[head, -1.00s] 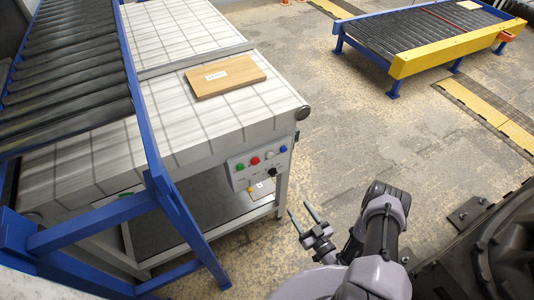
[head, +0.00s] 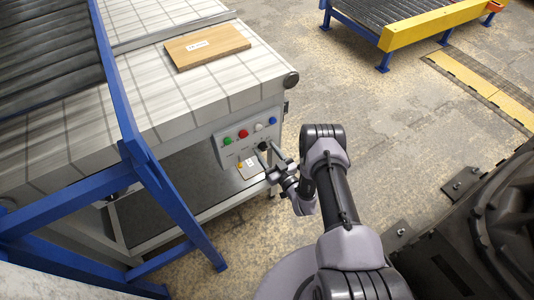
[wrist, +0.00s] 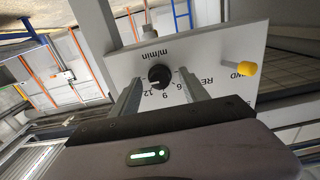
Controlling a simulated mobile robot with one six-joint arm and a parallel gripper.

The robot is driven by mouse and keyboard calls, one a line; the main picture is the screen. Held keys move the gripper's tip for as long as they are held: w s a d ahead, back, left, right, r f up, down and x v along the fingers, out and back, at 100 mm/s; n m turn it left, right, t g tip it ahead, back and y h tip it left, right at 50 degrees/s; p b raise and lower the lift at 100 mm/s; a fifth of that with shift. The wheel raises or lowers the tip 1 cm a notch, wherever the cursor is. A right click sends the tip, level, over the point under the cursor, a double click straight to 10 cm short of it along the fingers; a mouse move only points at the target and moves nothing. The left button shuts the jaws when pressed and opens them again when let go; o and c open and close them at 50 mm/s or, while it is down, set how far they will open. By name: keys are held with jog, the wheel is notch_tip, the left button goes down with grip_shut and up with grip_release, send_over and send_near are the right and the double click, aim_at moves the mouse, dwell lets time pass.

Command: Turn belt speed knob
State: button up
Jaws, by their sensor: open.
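The belt speed knob (wrist: 158,76) is round and black, on a white panel, in the wrist view. A scale with 6, 9 and 12 runs along one side of it, under "m/min". A light mark on the knob faces roughly towards the 12. My gripper (wrist: 162,84) is open, with one finger on each side of the knob in this view; I cannot tell whether they touch it. In the head view the control panel (head: 233,153) is on the conveyor's end, and my gripper (head: 267,161) is close in front of the dark knob (head: 263,146).
Green (head: 227,140), red (head: 243,133), white (head: 258,127) and blue (head: 272,121) buttons line the panel's top. A labelled board (head: 206,46) lies on the belt. A blue frame leg (head: 178,205) stands left.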

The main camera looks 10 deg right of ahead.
grip_shut()
